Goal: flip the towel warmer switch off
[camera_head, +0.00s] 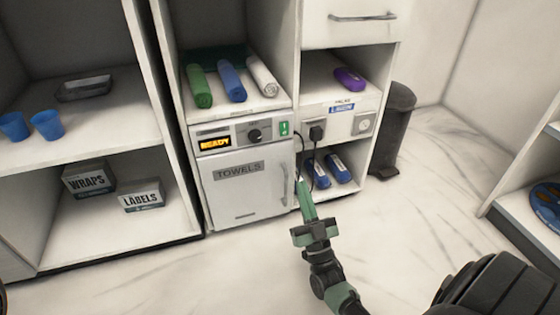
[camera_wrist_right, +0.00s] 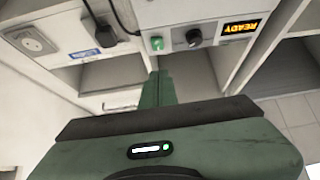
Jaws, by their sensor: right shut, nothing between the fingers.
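The towel warmer (camera_head: 235,185) is a white box with a door labelled TOWELS, built into the middle shelf unit. Its panel carries a lit READY display (camera_head: 215,143), a dark knob (camera_head: 254,135) and a green switch (camera_head: 284,128). In the right wrist view the panel appears upside down, with the green switch (camera_wrist_right: 157,43), the knob (camera_wrist_right: 194,38) and the READY display (camera_wrist_right: 241,27). My right gripper (camera_head: 304,186) is shut and empty, below and right of the switch, apart from it, near the door's right edge. My left gripper is not in view.
A black plug (camera_head: 316,132) with a cord sits right of the switch, beside an empty-looking socket (camera_head: 363,124). Rolled towels (camera_head: 231,82) lie on the shelf above. A dark bin (camera_head: 392,130) stands at the right. The floor in front is clear.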

